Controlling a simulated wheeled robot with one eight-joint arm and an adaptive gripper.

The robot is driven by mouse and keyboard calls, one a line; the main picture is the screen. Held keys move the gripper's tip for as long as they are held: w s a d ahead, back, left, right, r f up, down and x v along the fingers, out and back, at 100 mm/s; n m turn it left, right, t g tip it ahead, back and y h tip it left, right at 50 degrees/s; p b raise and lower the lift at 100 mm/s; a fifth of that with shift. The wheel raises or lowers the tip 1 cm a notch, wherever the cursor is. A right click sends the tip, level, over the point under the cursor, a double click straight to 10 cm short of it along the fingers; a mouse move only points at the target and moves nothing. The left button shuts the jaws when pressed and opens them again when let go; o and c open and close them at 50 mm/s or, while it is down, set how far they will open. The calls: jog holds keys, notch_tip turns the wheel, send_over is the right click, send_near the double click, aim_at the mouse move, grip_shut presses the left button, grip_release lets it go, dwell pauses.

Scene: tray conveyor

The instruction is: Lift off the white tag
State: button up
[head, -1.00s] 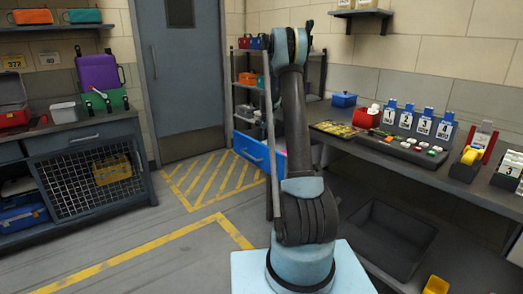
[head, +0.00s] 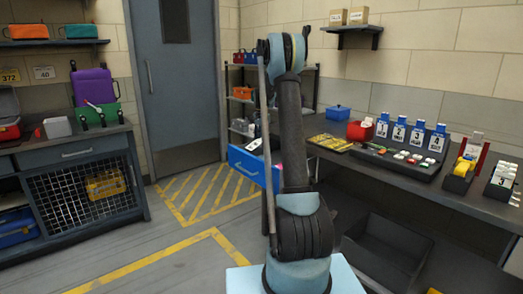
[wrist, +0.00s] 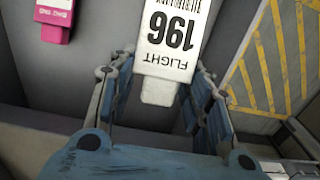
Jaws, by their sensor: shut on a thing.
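The white tag (wrist: 175,40) is printed "FLIGHT 196" with a barcode and reads upside down in the wrist view. My gripper (wrist: 160,88) is shut on the tag's lower end, with a blue finger on each side. The exact contact is hard to see. In the head view the white tag (head: 254,144) shows small above the open blue drawer (head: 243,165); my arm hides most of the gripper there. A pink tag (wrist: 54,20) is at the upper left of the wrist view, apart from my gripper.
A workbench (head: 440,185) on the right holds numbered blue stands, a red bin (head: 360,131) and small coloured blocks. A shelf rack (head: 240,105) stands behind the drawer. A bench (head: 80,150) is on the left. The yellow-marked floor between is clear.

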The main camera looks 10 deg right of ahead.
jog(key=shift+r, duration=0.25)
jog(key=shift+r, duration=0.1)
jog(key=shift+r, duration=3.15)
